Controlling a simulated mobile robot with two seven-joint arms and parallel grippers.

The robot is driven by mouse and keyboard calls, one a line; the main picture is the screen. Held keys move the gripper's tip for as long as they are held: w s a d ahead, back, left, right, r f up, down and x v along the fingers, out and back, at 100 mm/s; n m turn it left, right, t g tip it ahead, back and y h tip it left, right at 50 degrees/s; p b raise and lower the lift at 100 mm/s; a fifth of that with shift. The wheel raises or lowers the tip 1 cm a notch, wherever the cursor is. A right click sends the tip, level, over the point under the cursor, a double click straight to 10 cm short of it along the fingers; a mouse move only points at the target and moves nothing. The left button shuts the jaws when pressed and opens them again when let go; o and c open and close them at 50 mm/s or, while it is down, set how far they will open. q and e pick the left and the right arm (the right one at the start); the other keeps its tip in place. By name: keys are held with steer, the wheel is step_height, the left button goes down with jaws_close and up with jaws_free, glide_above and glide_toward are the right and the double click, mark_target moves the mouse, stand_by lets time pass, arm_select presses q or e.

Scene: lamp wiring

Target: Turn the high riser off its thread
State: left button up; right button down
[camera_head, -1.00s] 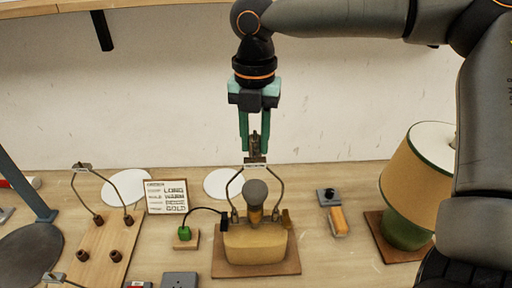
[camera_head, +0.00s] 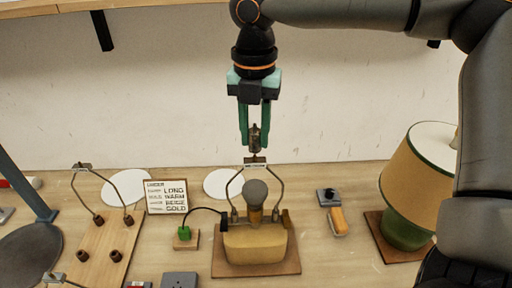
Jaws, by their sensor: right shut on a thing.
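My right gripper (camera_head: 255,145) points down over the middle of the table, its green fingers shut on the high riser (camera_head: 254,135), a small dark metal piece. The riser is upright just above the top of the harp (camera_head: 281,186). I cannot tell whether its lower end still touches the harp top. The harp is a wire loop around a grey bulb (camera_head: 255,191) on a yellowish lamp base (camera_head: 255,246), which stands on a brown board. My left gripper is not in view.
A finished lamp with a tan shade (camera_head: 418,180) stands at the right. A card (camera_head: 167,197), a green-topped switch block (camera_head: 184,234) and a wooden rack (camera_head: 100,250) with another harp lie left. A small dark block (camera_head: 327,196) and an orange-yellow piece (camera_head: 338,220) lie right.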

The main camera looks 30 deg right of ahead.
steer(key=shift+r, duration=1.7)
